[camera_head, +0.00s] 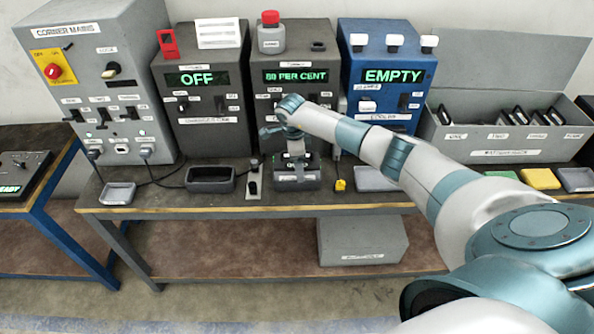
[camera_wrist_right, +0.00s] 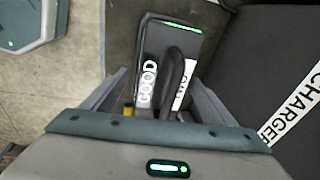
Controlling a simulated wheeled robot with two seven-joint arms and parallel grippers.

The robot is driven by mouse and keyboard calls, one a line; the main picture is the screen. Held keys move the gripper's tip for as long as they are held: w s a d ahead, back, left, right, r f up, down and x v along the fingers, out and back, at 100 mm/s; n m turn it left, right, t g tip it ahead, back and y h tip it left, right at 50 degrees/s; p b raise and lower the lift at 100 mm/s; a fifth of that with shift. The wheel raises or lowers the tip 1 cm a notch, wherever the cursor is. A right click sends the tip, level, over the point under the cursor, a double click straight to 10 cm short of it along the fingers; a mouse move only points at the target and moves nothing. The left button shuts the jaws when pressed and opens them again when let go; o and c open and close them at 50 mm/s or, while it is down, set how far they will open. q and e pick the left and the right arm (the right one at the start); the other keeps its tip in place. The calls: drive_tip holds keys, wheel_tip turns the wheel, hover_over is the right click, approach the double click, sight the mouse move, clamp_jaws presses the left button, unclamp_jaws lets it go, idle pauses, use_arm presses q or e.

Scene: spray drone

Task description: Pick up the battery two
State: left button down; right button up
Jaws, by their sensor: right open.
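A dark battery (camera_wrist_right: 150,40) stands in the right wrist view with a black handle, a green light strip and a white label reading GOOD. A second white label beside the handle is partly hidden, so I cannot read its name. In the head view a dark unit with a pale label (camera_head: 297,181) sits at the bench front, below my right gripper (camera_head: 294,155). My right gripper (camera_wrist_right: 160,80) is open, with its fingers on either side of the battery's handle end. I cannot tell whether they touch it. My left gripper is not in view.
The charger box (camera_head: 318,75) reading 80 PER CENT stands behind the gripper. Boxes reading OFF (camera_head: 205,110) and EMPTY (camera_head: 400,55) flank it.

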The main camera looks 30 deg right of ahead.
drive_tip(key=c, duration=2)
drive_tip(key=shift+w+r, duration=0.15)
drive_tip(key=shift+r, duration=0.05)
clamp_jaws()
drive_tip(key=shift+w+d+r+p, duration=0.1)
drive_tip(key=shift+r+p, duration=0.2)
drive_tip(key=shift+r, duration=0.15)
drive_tip(key=shift+w+d+r+p, duration=0.1)
drive_tip(key=shift+r+p, duration=0.2)
drive_tip(key=shift+r, duration=0.1)
wheel_tip(320, 180, up, 6)
drive_tip(key=p, duration=0.3)
drive_tip(key=shift+s+a, duration=0.1)
drive_tip(key=shift+r, duration=1.15)
